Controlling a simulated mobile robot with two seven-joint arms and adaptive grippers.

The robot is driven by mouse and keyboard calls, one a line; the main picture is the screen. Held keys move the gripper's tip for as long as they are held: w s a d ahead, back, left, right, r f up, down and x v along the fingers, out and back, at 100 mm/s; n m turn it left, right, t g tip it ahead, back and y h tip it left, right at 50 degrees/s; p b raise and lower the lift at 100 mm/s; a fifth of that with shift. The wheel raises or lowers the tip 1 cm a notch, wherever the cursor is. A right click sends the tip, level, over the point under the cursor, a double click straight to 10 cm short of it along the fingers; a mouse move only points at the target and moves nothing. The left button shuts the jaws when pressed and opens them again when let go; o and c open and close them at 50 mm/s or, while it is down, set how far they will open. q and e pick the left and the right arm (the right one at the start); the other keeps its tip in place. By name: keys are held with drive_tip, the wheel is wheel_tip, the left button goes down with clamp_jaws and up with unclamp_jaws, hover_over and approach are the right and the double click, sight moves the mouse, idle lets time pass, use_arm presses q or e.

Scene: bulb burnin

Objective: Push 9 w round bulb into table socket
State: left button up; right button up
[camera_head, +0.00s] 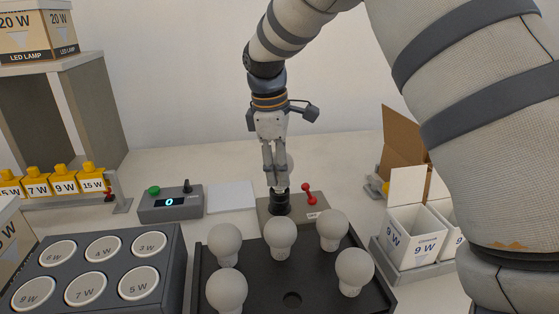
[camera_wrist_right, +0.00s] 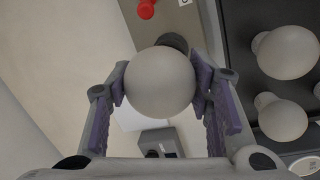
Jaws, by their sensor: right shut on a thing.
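My right gripper (camera_head: 274,184) points down over the table socket (camera_head: 279,205), a black round holder on a grey-brown base (camera_head: 313,200) with a red lever (camera_head: 309,193). In the right wrist view its fingers are shut on a round white bulb (camera_wrist_right: 160,82), one purple pad on each side. The bulb's dome hides most of the socket, which shows as a dark edge (camera_wrist_right: 174,42) behind it. In the head view the fingers mostly cover the bulb. I cannot tell whether its base is seated in the socket. My left gripper is not in view.
A black tray (camera_head: 262,292) with several white bulbs stands in front of the socket. A grey rack (camera_head: 172,246) with wattage-marked round caps is left. A control box (camera_head: 170,203) reading 0 and a white pad (camera_head: 231,196) are behind. Open 9 W cartons (camera_head: 415,232) stand right.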

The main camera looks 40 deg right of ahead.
drive_tip(key=shift+f, duration=0.15)
drive_tip(key=o, duration=1.2)
drive_tip(key=shift+f, duration=0.1)
drive_tip(key=r, duration=0.4)
drive_tip(key=a+r, duration=0.1)
drive_tip(key=r, duration=0.3)
drive_tip(key=a+r, duration=0.1)
drive_tip(key=r, duration=0.3)
drive_tip(key=shift+s, duration=0.15)
drive_tip(key=shift+f, duration=0.1)
